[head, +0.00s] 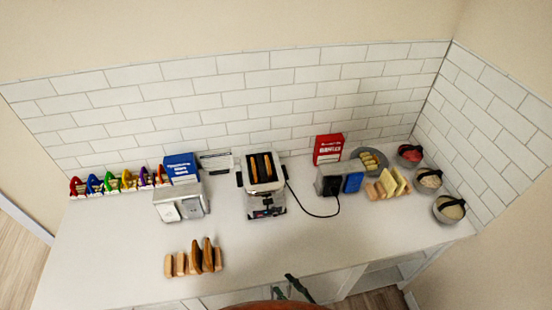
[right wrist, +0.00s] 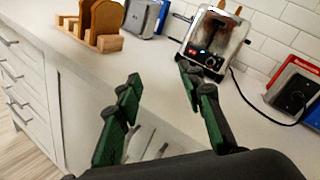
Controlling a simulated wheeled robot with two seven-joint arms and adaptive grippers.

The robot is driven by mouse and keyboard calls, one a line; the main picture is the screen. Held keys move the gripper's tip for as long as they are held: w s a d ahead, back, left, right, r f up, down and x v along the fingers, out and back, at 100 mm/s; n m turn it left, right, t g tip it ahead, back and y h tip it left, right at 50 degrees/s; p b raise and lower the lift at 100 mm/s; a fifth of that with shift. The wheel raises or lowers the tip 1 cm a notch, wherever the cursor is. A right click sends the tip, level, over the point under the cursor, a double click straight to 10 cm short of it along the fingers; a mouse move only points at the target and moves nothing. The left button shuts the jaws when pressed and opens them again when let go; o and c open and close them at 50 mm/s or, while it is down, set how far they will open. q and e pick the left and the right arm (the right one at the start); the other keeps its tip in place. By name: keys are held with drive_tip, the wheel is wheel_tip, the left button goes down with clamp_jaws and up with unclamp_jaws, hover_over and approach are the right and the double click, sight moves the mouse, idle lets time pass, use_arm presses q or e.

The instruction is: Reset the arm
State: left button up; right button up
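My right gripper (right wrist: 160,115) shows in the right wrist view with its two green-and-black fingers spread apart and nothing between them. In the head view only part of the right gripper (head: 294,286) shows, at the counter's front edge at the bottom centre. My left gripper is in neither view. The white counter (head: 110,240) runs along a tiled wall. A toaster (head: 263,190) with dark toast in its slots stands at the back middle, and it also shows in the right wrist view (right wrist: 212,40), beyond the gripper.
A wooden rack with bread slices (head: 195,259) stands near the front left edge. A red box (head: 328,149), a blue box (head: 181,167), bread slices (head: 388,183) and several bowls (head: 449,208) line the back and right. The counter's front middle is clear.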

drive_tip(key=s+d+f+n+g+h, duration=0.35)
drive_tip(key=d+f+n+g, duration=0.35)
drive_tip(key=d+n, duration=0.7)
drive_tip(key=s+d+r+n+g+h, duration=0.1)
drive_tip(key=s+d+n+g+h, duration=0.2)
drive_tip(key=d, duration=0.6)
drive_tip(key=s+d+r+n+h, duration=0.1)
drive_tip(key=s+d+n+h, duration=0.1)
drive_tip(key=d+n+h, duration=0.5)
wheel_tip(320, 180, down, 34)
drive_tip(key=s+m+g+y+b, duration=0.1)
drive_tip(key=s+m+y+b, duration=0.15)
drive_tip(key=b, duration=0.25)
drive_tip(key=s+f+b, duration=0.2)
drive_tip(key=s+f, duration=0.7)
drive_tip(key=f, duration=0.3)
drive_tip(key=s+f+n+g+b, duration=0.1)
drive_tip(key=s+f+b, duration=0.2)
drive_tip(key=s+f, duration=0.7)
wheel_tip(320, 180, down, 2)
drive_tip(key=shift+d+g, duration=0.3)
